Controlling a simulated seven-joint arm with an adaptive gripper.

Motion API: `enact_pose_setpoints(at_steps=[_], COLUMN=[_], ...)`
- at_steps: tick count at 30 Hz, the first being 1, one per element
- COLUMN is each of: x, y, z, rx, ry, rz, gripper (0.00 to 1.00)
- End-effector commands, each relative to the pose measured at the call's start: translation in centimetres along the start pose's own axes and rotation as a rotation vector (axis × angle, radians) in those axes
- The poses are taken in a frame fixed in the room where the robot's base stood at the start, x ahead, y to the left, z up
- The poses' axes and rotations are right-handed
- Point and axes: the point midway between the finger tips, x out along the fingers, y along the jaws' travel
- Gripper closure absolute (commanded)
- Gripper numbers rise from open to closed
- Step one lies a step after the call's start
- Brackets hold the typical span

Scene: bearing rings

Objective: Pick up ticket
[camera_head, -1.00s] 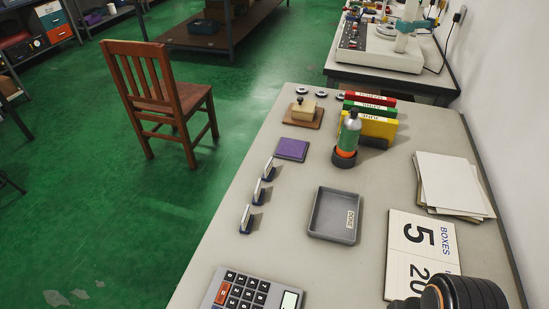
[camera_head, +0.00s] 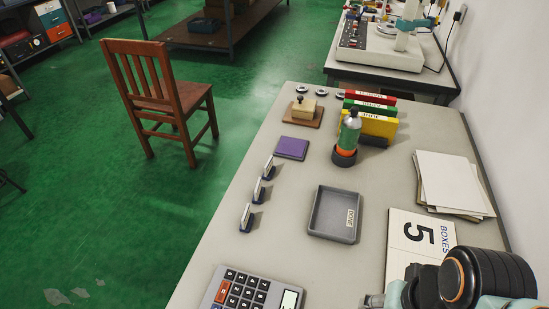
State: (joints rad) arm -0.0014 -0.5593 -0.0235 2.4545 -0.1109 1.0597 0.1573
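Three small white tickets stand upright in dark blue holders in a row along the left edge of the table: a far one (camera_head: 269,166), a middle one (camera_head: 258,189) and a near one (camera_head: 246,214). Which of them is the task's ticket, I cannot tell. A grey tray (camera_head: 333,215) with a label, seemingly DONE, lies right of them and looks empty. My gripper (camera_head: 373,301) shows only in part at the bottom edge, right of the calculator and well apart from the tickets. Its fingers are mostly cut off, so its opening is unclear.
A calculator (camera_head: 250,291) lies at the front. A BOXES board (camera_head: 421,236) and papers (camera_head: 450,183) lie right. Table between tickets and tray is clear.

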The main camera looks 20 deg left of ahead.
Motion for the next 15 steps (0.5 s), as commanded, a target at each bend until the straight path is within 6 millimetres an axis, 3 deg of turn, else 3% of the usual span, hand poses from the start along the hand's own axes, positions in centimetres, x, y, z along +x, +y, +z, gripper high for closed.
enact_pose_setpoints(at_steps=[3, 8, 11, 15], x=[-3.6, -5.9, -5.2, -1.1], y=[-0.3, -2.4, -5.1, -11.0], z=[-7.4, -18.2, -24.5, -31.7], rx=[0.113, 0.208, 0.229, 0.209], ry=[0.174, 0.320, 0.377, 0.418], rz=[-0.018, -0.056, -0.078, -0.094], gripper=[0.61, 0.61, 0.61, 0.61])
